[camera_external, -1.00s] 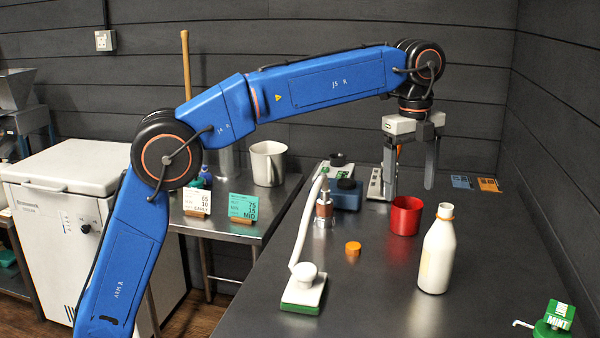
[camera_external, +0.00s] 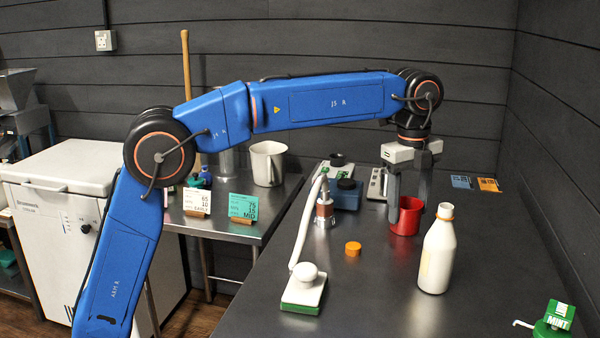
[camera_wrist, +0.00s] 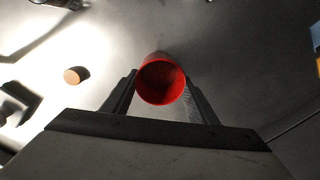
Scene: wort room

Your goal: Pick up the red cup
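The red cup (camera_external: 407,222) stands upright on the dark counter, left of and behind the white bottle. My gripper (camera_external: 409,205) points down over it, with one finger at each side of the cup. In the wrist view, the red cup (camera_wrist: 160,82) fills the gap between the fingertips of my gripper (camera_wrist: 161,85), and the fingers appear to press on its sides. Its open mouth faces the camera. The cup still rests on the counter. The near finger hides part of its left side in the external view.
A white bottle (camera_external: 436,252) stands close in front of the cup. An orange cap (camera_external: 353,248) lies to the left, and a white and green device (camera_external: 303,291) is farther left. A dark plank wall is close on the right. The counter's front middle is clear.

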